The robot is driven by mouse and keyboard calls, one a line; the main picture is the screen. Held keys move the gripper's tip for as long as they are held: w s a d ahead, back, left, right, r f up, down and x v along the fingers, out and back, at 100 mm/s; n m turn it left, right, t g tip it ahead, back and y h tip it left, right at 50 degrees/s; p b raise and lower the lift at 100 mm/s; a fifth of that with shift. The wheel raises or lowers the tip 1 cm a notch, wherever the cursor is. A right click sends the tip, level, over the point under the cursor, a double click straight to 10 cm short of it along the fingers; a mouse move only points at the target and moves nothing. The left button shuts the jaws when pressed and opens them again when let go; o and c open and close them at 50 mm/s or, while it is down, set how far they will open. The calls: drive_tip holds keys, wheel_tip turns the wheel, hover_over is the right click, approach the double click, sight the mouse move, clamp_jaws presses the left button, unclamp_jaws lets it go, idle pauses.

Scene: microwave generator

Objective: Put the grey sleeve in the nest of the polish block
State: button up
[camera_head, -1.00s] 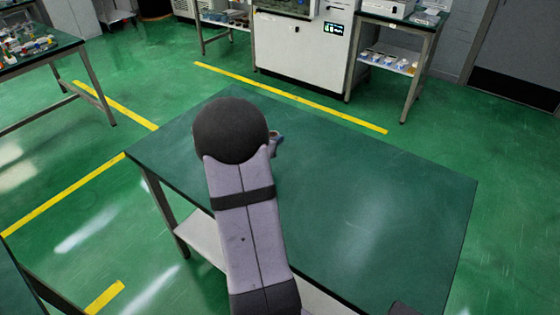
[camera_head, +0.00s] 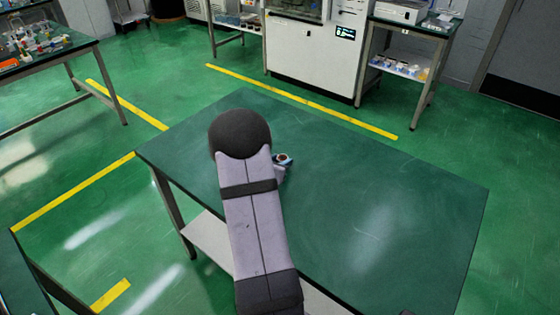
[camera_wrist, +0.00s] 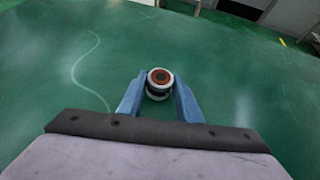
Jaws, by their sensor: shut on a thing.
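A small round grey-rimmed piece with a brown centre and a dark band, which I take as the grey sleeve (camera_wrist: 159,78), sits upright between the blue fingers of my gripper (camera_wrist: 158,92) in the wrist view. The fingers are shut on its sides. In the head view the sleeve (camera_head: 283,158) shows just right of my arm, over the green tabletop, with most of my gripper hidden behind the arm. I cannot tell its height above the table. No polish block can be made out in either view.
The green table (camera_head: 390,215) is bare to the right of my arm. A white machine (camera_head: 309,50) stands beyond it across the floor, with a side bench (camera_head: 410,50) at its right. Another table (camera_head: 45,50) with small items is at the far left.

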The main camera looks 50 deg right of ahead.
drive_tip(key=shift+f, duration=0.2)
drive_tip(key=o, duration=1.1)
drive_tip(key=shift+r, duration=0.1)
drive_tip(key=shift+r, duration=0.1)
drive_tip(key=shift+r, duration=0.15)
drive_tip(key=v, duration=1.2)
drive_tip(key=shift+b, duration=0.35)
